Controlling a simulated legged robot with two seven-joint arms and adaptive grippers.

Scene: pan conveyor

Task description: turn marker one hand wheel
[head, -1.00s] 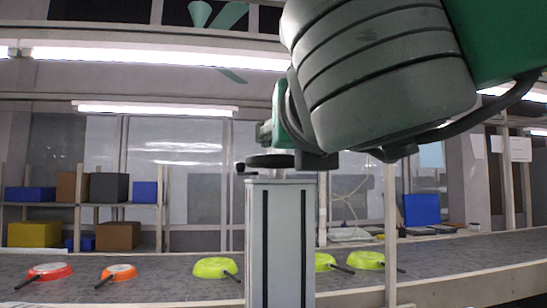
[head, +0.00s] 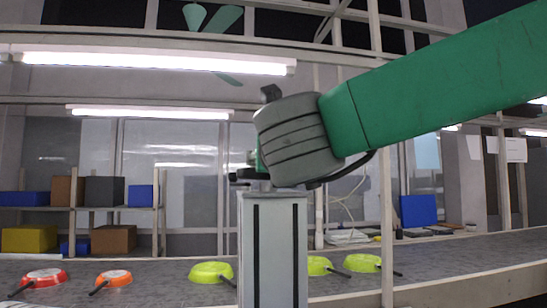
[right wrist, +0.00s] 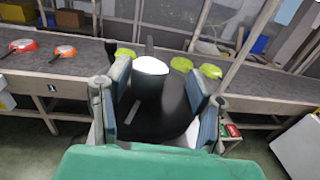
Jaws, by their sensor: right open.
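The hand wheel (head: 242,178) is a dark disc seen nearly edge-on atop a grey column (head: 272,250) in the head view. My right arm's wrist hides most of it there. In the right wrist view the black wheel (right wrist: 178,118) lies below and between the fingers of my right gripper (right wrist: 158,70). A dark upright piece with a white top stands between the two fingers. The gripper is open, and I cannot tell whether either finger touches anything. My left gripper is in neither view.
Behind the column runs a grey conveyor (head: 160,275) with red, orange and several yellow-green pans, such as this one (head: 210,271). Shelves at the left hold coloured boxes (head: 105,190). A thin pale post (head: 387,200) stands right of the column.

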